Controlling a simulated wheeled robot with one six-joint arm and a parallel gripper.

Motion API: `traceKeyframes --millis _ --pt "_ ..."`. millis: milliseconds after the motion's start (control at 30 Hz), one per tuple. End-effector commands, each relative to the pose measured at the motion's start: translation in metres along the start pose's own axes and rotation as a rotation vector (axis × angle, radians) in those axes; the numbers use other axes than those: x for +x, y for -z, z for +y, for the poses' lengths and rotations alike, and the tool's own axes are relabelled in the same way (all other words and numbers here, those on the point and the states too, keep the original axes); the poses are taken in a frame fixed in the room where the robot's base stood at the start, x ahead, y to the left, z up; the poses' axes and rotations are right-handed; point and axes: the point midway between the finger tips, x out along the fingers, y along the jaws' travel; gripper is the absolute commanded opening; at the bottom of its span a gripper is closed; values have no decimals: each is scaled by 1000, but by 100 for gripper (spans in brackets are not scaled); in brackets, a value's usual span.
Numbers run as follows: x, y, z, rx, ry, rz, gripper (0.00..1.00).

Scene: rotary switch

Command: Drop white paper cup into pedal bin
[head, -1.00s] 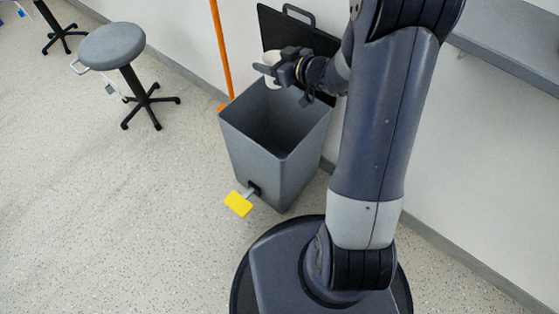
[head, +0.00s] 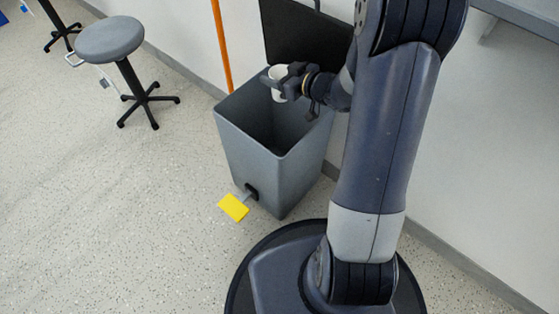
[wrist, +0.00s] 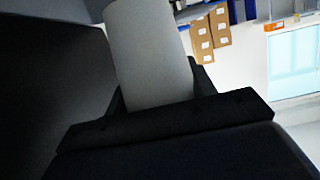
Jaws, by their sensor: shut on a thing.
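The white paper cup (head: 278,84) is held in my gripper (head: 273,82), which is shut on it. In the head view the cup is over the open mouth of the grey pedal bin (head: 262,178), near its back edge. In the wrist view the cup (wrist: 150,55) rises pale between the dark fingers, tilted in the picture. The bin's inside looks dark and its bottom is hidden.
An orange pole (head: 222,45) leans by the wall behind the bin. A grey stool (head: 110,42) stands at the upper left, with another stool base beyond it. A grey ledge (head: 525,20) runs along the wall at the upper right.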

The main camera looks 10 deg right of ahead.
Motion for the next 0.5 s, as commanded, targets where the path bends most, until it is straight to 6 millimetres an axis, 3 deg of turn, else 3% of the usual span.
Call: traceKeyframes --millis 133,500 --pt "5 -15 0 -1 0 1 31" --pt "5 -16 0 -1 0 0 31"
